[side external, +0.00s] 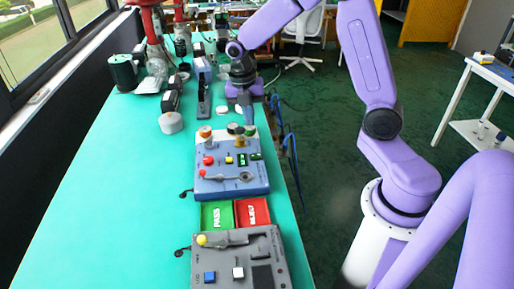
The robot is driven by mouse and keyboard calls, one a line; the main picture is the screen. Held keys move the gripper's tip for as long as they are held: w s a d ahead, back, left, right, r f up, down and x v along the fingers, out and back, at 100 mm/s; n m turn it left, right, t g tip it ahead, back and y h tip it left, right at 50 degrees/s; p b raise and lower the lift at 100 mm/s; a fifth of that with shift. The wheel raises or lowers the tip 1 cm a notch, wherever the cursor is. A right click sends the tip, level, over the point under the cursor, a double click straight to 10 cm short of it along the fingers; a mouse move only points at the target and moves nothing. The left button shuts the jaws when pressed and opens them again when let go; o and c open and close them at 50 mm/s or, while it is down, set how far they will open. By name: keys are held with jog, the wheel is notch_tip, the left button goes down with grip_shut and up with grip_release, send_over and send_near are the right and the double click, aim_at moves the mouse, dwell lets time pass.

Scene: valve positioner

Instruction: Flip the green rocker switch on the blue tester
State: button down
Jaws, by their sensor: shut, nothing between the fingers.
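The blue tester (262,181) lies on the teal bench in the middle of the side external view. A small green part (242,160), which looks like the rocker switch, sits on its top face to the right of a yellow button (229,159). Its tilt is too small to tell. My gripper (247,114) points down above the far right corner of the tester, apart from the green part. It is shut and empty.
Several knobs (205,132) stand along the tester's far edge, and a red-ended lever (222,177) lies near its front. A green PASS tray (216,215), a red tray (253,212) and a grey control box (215,263) are nearer.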

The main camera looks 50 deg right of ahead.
jog(key=n, duration=0.2)
send_near(258, 155)
jog(key=f, duration=0.4)
jog(key=d+f, duration=0.1)
jog(key=f, duration=0.1)
jog(key=shift+s+f, duration=0.15)
jog(key=shift+f, duration=0.25)
